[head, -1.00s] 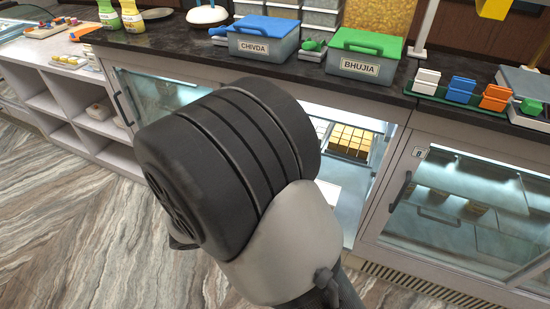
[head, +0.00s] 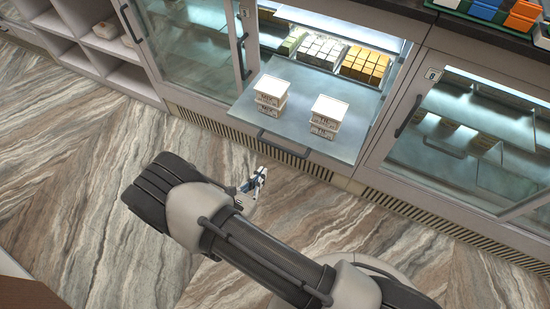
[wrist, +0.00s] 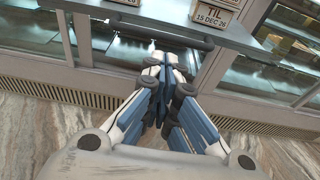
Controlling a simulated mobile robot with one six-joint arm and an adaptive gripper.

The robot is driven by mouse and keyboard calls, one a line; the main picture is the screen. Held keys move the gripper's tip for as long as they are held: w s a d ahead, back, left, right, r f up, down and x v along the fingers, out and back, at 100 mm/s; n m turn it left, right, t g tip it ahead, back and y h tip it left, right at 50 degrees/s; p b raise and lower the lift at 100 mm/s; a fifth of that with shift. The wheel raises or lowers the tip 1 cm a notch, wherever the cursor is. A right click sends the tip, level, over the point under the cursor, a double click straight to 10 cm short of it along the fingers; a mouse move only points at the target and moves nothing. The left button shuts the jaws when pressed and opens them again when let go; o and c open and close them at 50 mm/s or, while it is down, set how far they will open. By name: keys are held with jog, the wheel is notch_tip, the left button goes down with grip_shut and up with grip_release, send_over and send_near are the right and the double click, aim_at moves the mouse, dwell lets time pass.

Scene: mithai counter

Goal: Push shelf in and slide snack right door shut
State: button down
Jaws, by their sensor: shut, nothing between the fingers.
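The shelf (head: 300,100) is pulled out of the lit cabinet opening and carries two short stacks of white labelled boxes (head: 270,92) (head: 327,115). Its dark bar handle (head: 283,145) runs along the front edge; it also shows in the wrist view (wrist: 160,32). A glass sliding door (head: 190,40) with a dark upright handle (head: 243,55) stands at the left of the opening, leaving the right part open. My gripper (head: 262,174) is shut and empty, in front of and below the shelf handle, apart from it in the head view. In the wrist view its fingertips (wrist: 165,62) point towards the handle.
Trays of sweets (head: 364,63) sit inside the cabinet behind the boxes. A neighbouring glass cabinet (head: 470,130) with its own handle (head: 408,116) stands to the right. A slatted vent (head: 250,142) runs along the base. The patterned floor (head: 90,160) in front is clear.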

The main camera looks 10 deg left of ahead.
jog(key=b+x, duration=0.2)
jog(key=x, duration=0.7)
jog(key=shift+w+d, duration=0.15)
jog(key=shift+w, duration=0.2)
